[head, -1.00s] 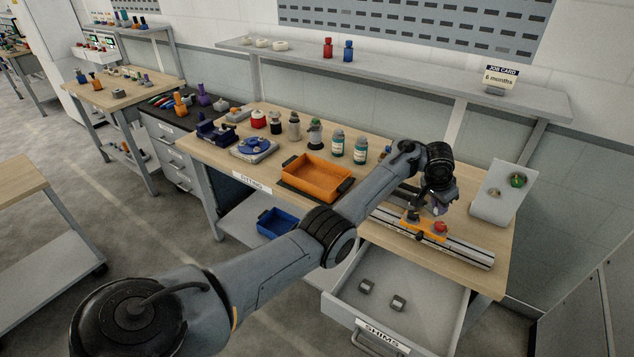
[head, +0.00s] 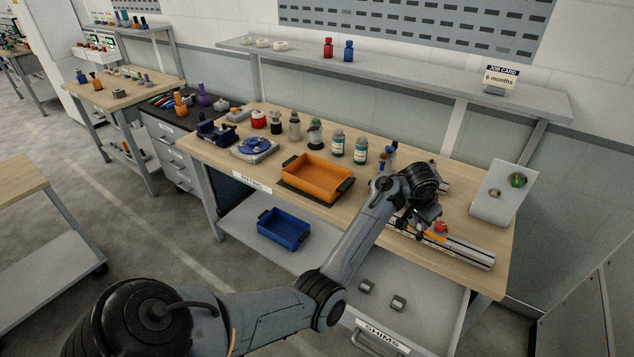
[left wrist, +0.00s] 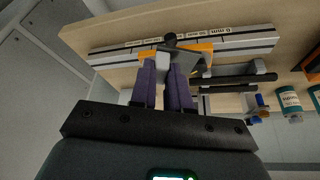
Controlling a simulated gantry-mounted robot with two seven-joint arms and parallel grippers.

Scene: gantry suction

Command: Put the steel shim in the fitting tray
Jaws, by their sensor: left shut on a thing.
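My left gripper (head: 420,225) hangs over the front right of the bench, close to the measuring rail. In the left wrist view its two dark purple fingers (left wrist: 168,80) are shut on a small flat grey piece, which looks like the steel shim (left wrist: 183,61). The piece is hard to make out in the head view. The orange tray (head: 318,178) stands on the bench behind a label that appears to read FITTING, left of the gripper. It looks empty. My right gripper is not in view.
The rail (head: 468,252) with an orange carriage and red knob lies below the gripper. Bottles (head: 338,143) stand behind the orange tray. An open SHIMS drawer (head: 440,305) holds two grey pieces. A blue tray (head: 284,229) sits on the lower shelf.

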